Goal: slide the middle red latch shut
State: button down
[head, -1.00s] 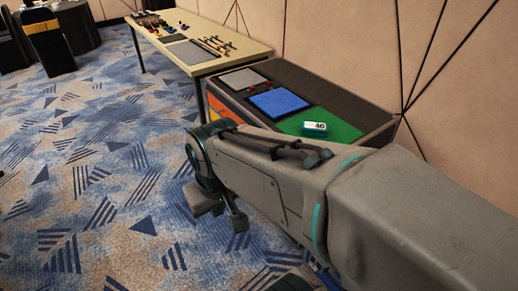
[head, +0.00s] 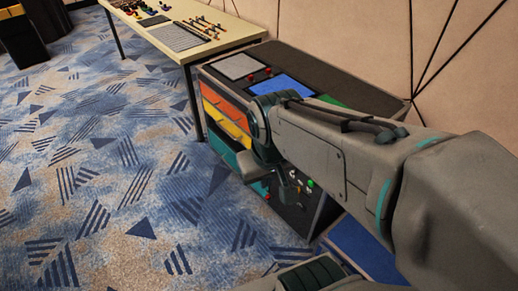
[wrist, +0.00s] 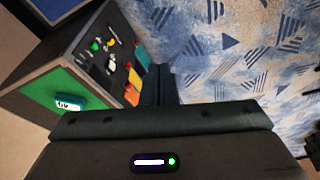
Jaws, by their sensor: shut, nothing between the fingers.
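The cabinet (head: 350,84) stands against the wall, with a dark control panel (head: 312,203) on its near side. The panel also shows in the wrist view (wrist: 92,62), with small green, yellow, red and metal fittings. I cannot tell which fitting is the middle red latch; parts are too small, and my arm covers some of the panel in the head view. My gripper (wrist: 158,72) is shut and empty in the wrist view, beside the coloured drawers and apart from the panel's fittings.
Orange, yellow and teal drawers (head: 226,120) face the carpet. A blue pad (head: 280,87) and two red knobs lie on the cabinet top. A white-labelled block (wrist: 68,102) sits on the green pad (wrist: 42,88). A long table (head: 232,30) stands behind.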

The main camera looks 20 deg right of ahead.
jog(key=w+d+f+n+g+h+b, duration=0.1)
jog(key=w+d+f+n+h+b, duration=0.2)
jog(key=f+n+b, duration=0.45)
jog(key=w+d+f+n+g+h+b, duration=0.2)
jog(key=d+f+n+h+b, duration=0.3)
jog(key=f, duration=0.5)
jog(key=w+d+f+n+g+h+b, duration=0.1)
jog(key=w+d+f+n+h+b, duration=0.1)
jog(key=d+f+n+b, duration=0.45)
jog(key=w+a+f+n+t+h+b, duration=0.1)
jog(key=w+f+n+t+h+b, duration=0.1)
jog(key=w+f+n+t+b, duration=0.3)
jog(key=w+a+f+n+t+h+b, duration=0.2)
jog(key=w+f+n+t+b, duration=0.4)
jog(key=w+f+n, duration=0.6)
notch_tip(320, 180, down, 8)
jog(key=n+b, duration=0.1)
jog(key=n, duration=0.5)
jog(key=shift+w+a+n+h+b, duration=0.2)
jog(key=shift+a+n+h+b, duration=0.1)
jog(key=shift+h, duration=0.1)
jog(key=shift+d, duration=0.1)
